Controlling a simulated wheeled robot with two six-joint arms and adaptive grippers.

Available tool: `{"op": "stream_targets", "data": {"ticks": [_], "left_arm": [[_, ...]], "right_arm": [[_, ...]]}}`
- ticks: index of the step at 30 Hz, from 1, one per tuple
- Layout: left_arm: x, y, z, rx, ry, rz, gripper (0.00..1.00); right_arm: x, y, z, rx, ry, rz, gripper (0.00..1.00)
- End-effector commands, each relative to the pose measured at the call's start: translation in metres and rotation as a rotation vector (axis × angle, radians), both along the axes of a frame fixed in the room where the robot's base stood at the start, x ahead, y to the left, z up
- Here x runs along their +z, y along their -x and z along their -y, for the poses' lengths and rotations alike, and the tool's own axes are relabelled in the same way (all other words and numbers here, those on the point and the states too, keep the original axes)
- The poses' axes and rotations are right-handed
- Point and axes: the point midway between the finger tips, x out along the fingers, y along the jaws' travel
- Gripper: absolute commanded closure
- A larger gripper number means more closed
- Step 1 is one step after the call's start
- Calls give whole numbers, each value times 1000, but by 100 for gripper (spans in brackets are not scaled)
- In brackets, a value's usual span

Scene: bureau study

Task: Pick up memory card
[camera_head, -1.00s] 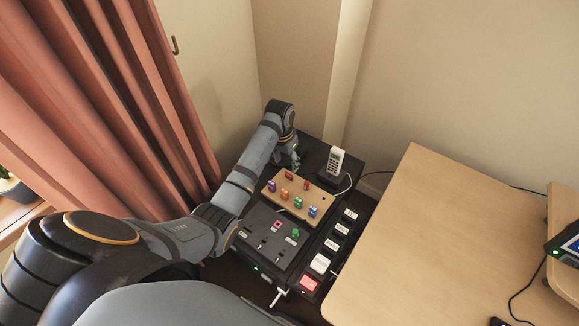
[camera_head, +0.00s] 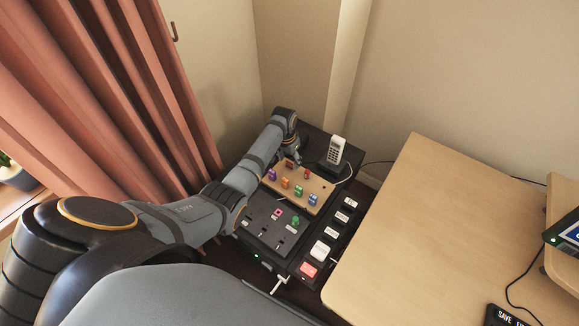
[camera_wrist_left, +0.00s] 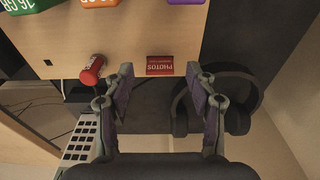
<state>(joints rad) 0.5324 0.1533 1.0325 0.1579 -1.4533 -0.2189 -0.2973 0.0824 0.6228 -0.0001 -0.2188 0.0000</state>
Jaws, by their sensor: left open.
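In the left wrist view, a small red memory card marked "PHOTOS" (camera_wrist_left: 160,66) stands at the edge of a light wooden board (camera_wrist_left: 125,45). My left gripper (camera_wrist_left: 159,78) is open, with one finger on either side of the card and gaps between. In the head view, the left gripper (camera_head: 294,156) is low at the back of the board (camera_head: 322,187), close to the red card (camera_head: 289,163). The fingertips are partly unclear there. My right gripper is not in view.
A red cylinder-like stick (camera_wrist_left: 92,70) stands left of the card. Purple, orange and blue pieces (camera_head: 298,190) stand on the board. A white cordless phone (camera_head: 336,151) is close on the right. Black headphones (camera_wrist_left: 238,100) hang or lie beyond the right finger. A desk (camera_head: 430,230) lies right.

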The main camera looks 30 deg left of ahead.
Motion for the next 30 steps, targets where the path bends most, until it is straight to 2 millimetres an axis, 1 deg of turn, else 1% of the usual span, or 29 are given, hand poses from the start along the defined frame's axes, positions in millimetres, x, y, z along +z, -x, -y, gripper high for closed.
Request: {"op": "stream_targets", "data": {"ticks": [1,3,8,11,15,17,26,30], "left_arm": [[-4,-1,0,0,0,0,43],[-7,-1,0,-1,0,2,43],[-7,-1,0,-1,0,2,43],[-7,-1,0,-1,0,2,54],[-7,-1,0,0,0,1,73],[-7,-1,0,0,0,1,81],[-6,-1,0,0,0,1,81],[1,-1,0,0,-1,2,81]], "right_arm": [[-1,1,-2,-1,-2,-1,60],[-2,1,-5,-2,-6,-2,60],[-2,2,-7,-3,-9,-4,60],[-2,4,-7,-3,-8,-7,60],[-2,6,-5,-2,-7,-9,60],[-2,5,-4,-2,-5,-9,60],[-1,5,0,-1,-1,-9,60],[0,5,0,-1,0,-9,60]]}}
